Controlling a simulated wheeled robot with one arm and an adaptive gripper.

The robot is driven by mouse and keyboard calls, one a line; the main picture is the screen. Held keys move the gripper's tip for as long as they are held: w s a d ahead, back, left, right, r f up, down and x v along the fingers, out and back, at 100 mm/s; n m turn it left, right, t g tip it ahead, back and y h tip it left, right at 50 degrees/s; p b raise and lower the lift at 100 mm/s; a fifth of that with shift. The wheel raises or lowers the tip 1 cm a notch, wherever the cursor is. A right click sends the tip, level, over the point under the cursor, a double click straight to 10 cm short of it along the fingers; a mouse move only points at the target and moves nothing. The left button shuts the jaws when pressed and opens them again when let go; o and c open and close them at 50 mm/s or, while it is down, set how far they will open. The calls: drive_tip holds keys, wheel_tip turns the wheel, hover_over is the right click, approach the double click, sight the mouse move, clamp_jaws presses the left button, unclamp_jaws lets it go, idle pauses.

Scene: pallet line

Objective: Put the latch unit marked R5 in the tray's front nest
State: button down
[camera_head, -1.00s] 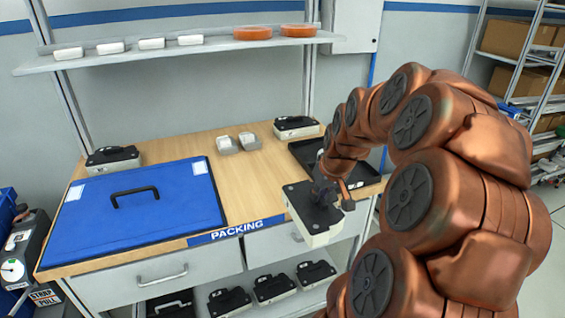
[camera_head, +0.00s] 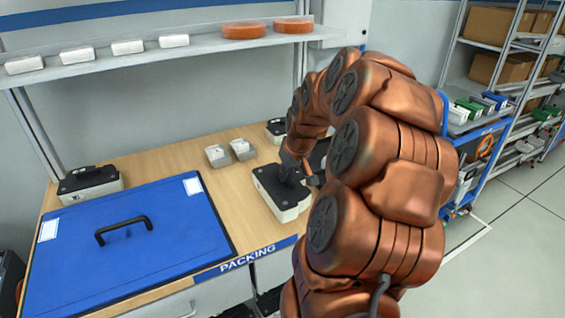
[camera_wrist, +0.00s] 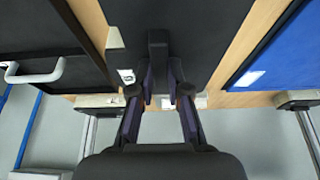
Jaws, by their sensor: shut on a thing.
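My gripper (camera_head: 290,176) is shut on a latch unit (camera_head: 283,197), a white box with a black top. It is over the bench's front part, right of the PACKING label; I cannot tell whether it touches the bench top. In the wrist view my gripper (camera_wrist: 163,95) closes around the handle on the unit's black top (camera_wrist: 195,30). No R5 mark is readable. The dark tray (camera_head: 320,154) is mostly hidden behind my arm, and its front nest cannot be made out. Other similar units stand at the back left (camera_head: 89,186) and back right (camera_head: 276,127).
A blue panel with a black handle (camera_head: 125,245) covers the bench's left side. A shelf (camera_head: 180,57) with white boxes and orange rolls hangs above. Bare wood (camera_head: 225,190) lies left of the held unit.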

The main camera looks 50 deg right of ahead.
drive_tip(key=shift+w+d+f+p, duration=0.6)
drive_tip(key=shift+w+d+p, duration=0.25)
drive_tip(key=shift+w+d, duration=0.45)
drive_tip(key=shift+w+d+f+p, duration=0.6)
drive_tip(key=shift+w+d+p, duration=0.3)
drive_tip(key=shift+w, duration=0.55)
drive_tip(key=shift+w+d+f+p, duration=0.6)
drive_tip(key=shift+w+d+p, duration=0.2)
drive_tip(key=shift+w+d, duration=0.5)
drive_tip(key=shift+w+a+f, duration=0.1)
drive_tip(key=shift+w+f, duration=0.05)
drive_tip(key=shift+f, duration=0.3)
drive_tip(key=shift+f, duration=0.15)
drive_tip(key=c, duration=1.1)
unclamp_jaws()
drive_tip(key=shift+c, duration=0.2)
